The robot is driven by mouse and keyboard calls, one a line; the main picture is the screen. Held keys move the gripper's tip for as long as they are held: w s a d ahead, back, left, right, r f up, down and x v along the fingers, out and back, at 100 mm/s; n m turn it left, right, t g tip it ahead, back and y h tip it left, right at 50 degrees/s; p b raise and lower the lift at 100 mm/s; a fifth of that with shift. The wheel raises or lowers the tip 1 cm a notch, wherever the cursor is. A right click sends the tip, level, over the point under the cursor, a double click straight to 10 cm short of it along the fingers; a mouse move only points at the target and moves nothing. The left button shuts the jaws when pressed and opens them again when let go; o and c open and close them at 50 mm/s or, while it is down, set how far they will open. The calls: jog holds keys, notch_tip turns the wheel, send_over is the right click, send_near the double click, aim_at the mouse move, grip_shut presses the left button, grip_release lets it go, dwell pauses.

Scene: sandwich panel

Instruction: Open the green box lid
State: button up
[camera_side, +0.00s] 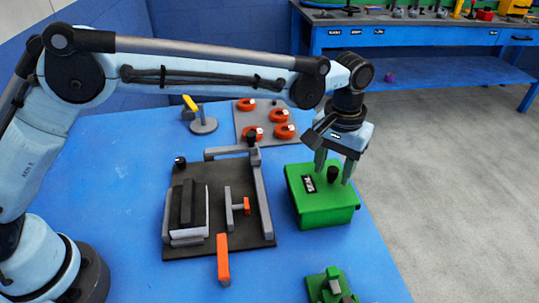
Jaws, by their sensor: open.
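The green box (328,217) stands near the right edge of the blue table. Its lid (308,200) lies on top and looks closed, with a white label and an upright black knob (332,174). My gripper (334,174) points down over the lid. Its pale green fingers are apart, one on each side of the knob as seen here. I cannot tell whether either finger touches the knob.
A dark fixture plate (205,245) with a grey frame, a block stack and orange handles lies left of the box. A grey plate (264,121) with red rings lies behind. A smaller green part (330,287) sits in front. A blue workbench (420,42) stands beyond.

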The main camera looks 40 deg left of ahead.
jog(key=shift+f, duration=0.45)
grip_shut()
